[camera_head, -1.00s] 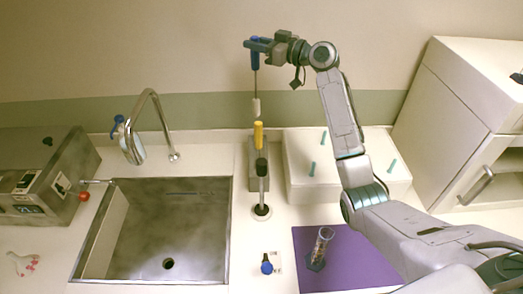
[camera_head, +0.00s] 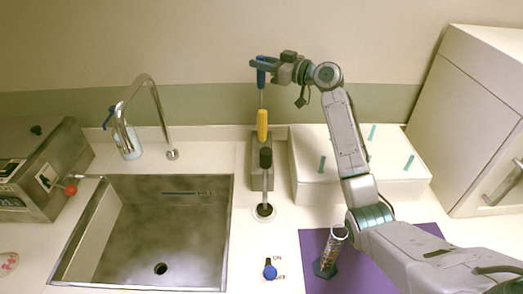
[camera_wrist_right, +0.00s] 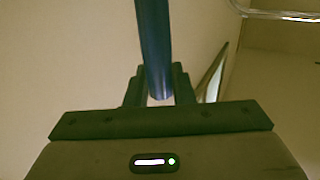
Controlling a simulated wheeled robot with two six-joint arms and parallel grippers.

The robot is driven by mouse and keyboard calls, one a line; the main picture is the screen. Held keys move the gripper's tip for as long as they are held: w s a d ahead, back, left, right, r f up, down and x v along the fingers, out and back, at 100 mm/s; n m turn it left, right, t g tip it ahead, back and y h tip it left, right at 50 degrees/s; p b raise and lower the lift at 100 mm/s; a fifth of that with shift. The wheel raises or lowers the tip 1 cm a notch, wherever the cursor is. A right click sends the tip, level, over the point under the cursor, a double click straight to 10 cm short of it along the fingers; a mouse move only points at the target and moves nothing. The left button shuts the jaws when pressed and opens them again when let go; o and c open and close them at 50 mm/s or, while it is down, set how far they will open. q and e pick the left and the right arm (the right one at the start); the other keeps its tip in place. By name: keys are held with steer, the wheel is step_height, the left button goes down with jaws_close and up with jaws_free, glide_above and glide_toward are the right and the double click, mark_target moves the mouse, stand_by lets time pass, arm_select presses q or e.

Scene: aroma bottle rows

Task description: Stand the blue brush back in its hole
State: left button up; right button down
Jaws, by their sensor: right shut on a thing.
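The blue brush (camera_head: 261,78) hangs upright from my right gripper (camera_head: 260,65), high above the back of the counter. My right gripper is shut on its blue handle, which also shows between the fingers in the right wrist view (camera_wrist_right: 154,45). The brush's thin rod runs down behind a yellow handle (camera_head: 262,125), so its lower end is hidden. A grey holder block (camera_head: 258,180) stands below, with the yellow handle and a black handle (camera_head: 266,157) in front of or above it. The hole for the blue brush cannot be made out. My left gripper is not in view.
A steel sink (camera_head: 145,235) with a tall tap (camera_head: 150,95) lies left of the holder. A white box (camera_head: 310,165) with teal pegs stands right of it. A purple mat (camera_head: 375,270) holds a clear tube (camera_head: 328,255). A blue knob (camera_head: 269,270) is in front.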

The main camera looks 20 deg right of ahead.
mark_target(263, 88)
step_height(263, 88, down, 6)
steer(key=shift+d+r+p, duration=0.1)
steer(key=shift+r+p, duration=0.15)
steer(key=shift+p, duration=0.85)
step_height(263, 88, down, 3)
steer(key=shift+p, duration=0.6)
steer(key=shift+f, duration=0.7)
steer(key=shift+f, duration=0.1)
steer(key=c, duration=1.2)
jaws_free()
steer(key=shift+c, duration=0.2)
